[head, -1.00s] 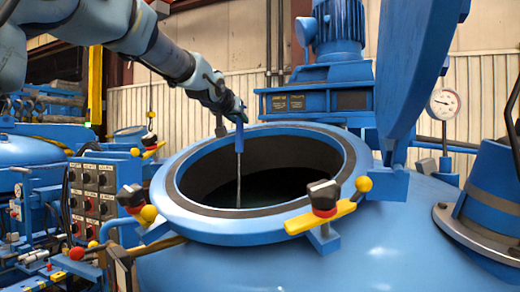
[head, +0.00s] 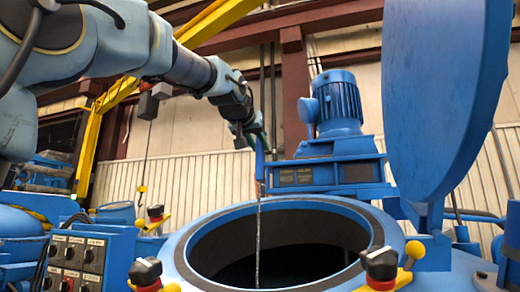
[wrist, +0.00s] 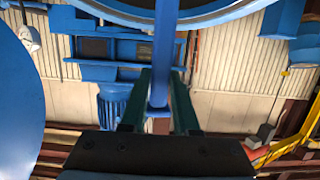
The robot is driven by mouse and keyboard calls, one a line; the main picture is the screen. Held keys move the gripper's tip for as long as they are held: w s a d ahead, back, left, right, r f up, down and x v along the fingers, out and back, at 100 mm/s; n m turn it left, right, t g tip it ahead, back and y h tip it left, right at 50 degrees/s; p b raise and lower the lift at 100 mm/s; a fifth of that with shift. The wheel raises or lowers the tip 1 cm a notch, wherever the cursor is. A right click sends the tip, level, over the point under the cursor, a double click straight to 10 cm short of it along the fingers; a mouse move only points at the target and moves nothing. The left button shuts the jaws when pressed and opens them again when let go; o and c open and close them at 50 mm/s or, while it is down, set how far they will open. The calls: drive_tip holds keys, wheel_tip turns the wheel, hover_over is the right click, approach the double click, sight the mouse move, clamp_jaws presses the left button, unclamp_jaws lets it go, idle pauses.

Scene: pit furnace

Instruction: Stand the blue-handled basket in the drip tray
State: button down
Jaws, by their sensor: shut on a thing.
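My gripper (head: 258,138) is shut on the blue handle (head: 260,162) above the round furnace mouth. A thin grey rod (head: 258,235) hangs straight down from the handle into the dark opening. The basket's lower part is hidden inside the pit. In the wrist view the blue handle (wrist: 164,55) lies between the two green fingers of my gripper (wrist: 158,85). The drip tray is not visible in either view.
The furnace mouth has a wide blue rim (head: 178,258) with clamps around it (head: 380,265). The raised blue lid (head: 440,90) stands at the right. A blue motor (head: 338,103) is behind the mouth. A button panel (head: 75,262) is at the lower left.

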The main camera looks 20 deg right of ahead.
wheel_tip(320, 180, up, 20)
drive_tip(key=p, duration=1.7)
drive_tip(key=f+b+v, duration=0.3)
drive_tip(key=b+v, duration=0.3)
drive_tip(key=v, duration=1)
drive_tip(key=s+a+f+b+v, duration=0.1)
drive_tip(key=f+b+v, duration=0.3)
drive_tip(key=v, duration=1.2)
drive_tip(key=s+a+f+b+v, duration=0.1)
drive_tip(key=f+b+v, duration=0.3)
drive_tip(key=b+v, duration=0.5)
drive_tip(key=shift+v, duration=3.75)
drive_tip(key=shift+f, duration=0.15)
drive_tip(key=shift+s+a, duration=0.1)
